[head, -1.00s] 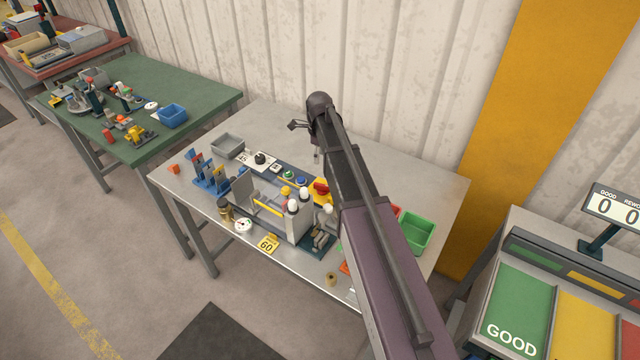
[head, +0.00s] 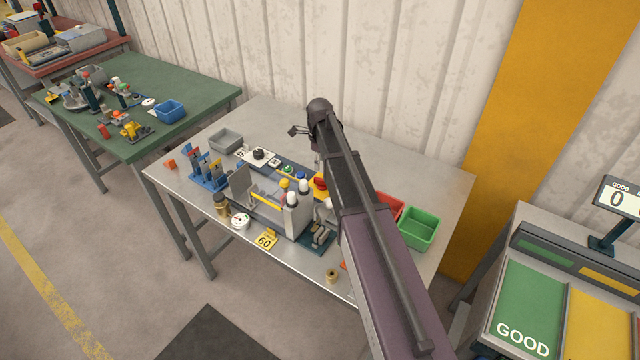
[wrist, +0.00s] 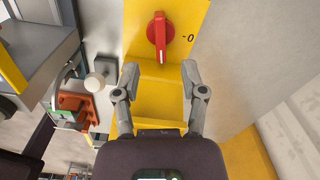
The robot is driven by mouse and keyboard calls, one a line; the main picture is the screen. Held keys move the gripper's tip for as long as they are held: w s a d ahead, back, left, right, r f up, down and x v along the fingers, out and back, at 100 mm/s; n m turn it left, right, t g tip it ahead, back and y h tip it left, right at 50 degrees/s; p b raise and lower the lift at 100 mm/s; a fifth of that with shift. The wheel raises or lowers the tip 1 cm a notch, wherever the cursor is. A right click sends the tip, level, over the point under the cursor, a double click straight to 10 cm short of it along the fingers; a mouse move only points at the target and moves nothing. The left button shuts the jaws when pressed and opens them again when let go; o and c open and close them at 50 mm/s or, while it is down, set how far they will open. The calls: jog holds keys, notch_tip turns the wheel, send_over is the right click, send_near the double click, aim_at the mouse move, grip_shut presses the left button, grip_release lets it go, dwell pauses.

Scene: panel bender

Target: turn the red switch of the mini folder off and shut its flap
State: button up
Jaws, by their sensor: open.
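The red switch (wrist: 160,38) sits on a yellow face in the wrist view. Its handle lies along the picture's vertical, and a "0" mark is to its right. In the head view the red switch (head: 320,182) is on a yellow housing, partly behind my arm. My gripper (wrist: 160,78) is open and empty, its fingers spread to either side below the switch, apart from the handle. The mini folder (head: 299,222) is a grey machine on the steel table. An upright grey plate (head: 240,185) stands at its left; I cannot tell whether it is the flap.
The steel table (head: 372,162) also bears a grey bin (head: 226,139), blue stands (head: 206,172), a yellow "60" tag (head: 265,241), and red and green bins (head: 418,227) at the right. A corrugated wall stands close behind. The table's back right is clear.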

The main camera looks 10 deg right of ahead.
aim_at(319, 179)
jog(key=shift+f+b, duration=3.75)
jog(key=shift+f, duration=0.3)
grip_shut()
